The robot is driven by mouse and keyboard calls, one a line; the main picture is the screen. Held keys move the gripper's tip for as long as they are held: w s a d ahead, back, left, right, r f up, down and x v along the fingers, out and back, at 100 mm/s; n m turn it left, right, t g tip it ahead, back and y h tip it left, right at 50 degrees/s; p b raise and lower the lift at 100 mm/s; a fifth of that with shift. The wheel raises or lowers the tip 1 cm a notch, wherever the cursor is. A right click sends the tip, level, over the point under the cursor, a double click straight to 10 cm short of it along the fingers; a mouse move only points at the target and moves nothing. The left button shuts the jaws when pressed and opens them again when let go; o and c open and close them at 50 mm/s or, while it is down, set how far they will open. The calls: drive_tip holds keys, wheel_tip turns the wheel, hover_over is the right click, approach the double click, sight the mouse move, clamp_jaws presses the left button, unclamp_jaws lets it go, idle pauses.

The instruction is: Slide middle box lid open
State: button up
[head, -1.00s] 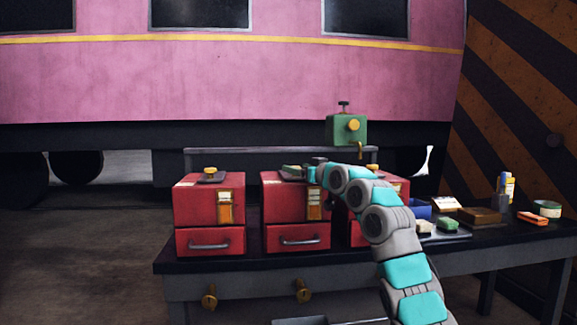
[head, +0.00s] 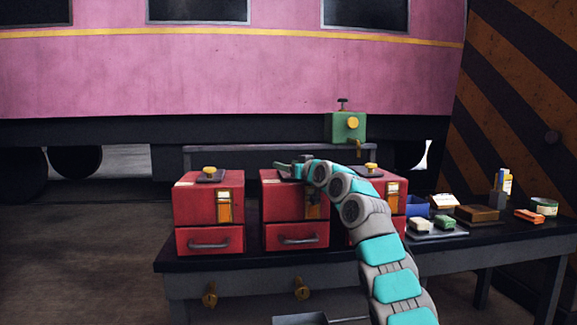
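Three red boxes stand in a row on the dark workbench. The middle box (head: 283,203) has a drawer with a grey handle below and a yellow label on its upper front. Its lid (head: 270,174) shows only at the left; my gripper and arm cover the rest, including any knob. My gripper (head: 283,167) is at the top of the middle box, pointing left. It is small and partly hidden, so I cannot tell whether its fingers are open or shut or touch the lid.
The left box (head: 208,207) has a dark lid plate with a yellow knob (head: 209,169). The right box (head: 391,192) is partly behind my arm. A green tank (head: 346,127) stands behind. Small goods, a brown box (head: 478,215) and a tin (head: 544,206) lie at the right.

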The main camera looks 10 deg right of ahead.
clamp_jaws()
idle(0.3)
idle(0.9)
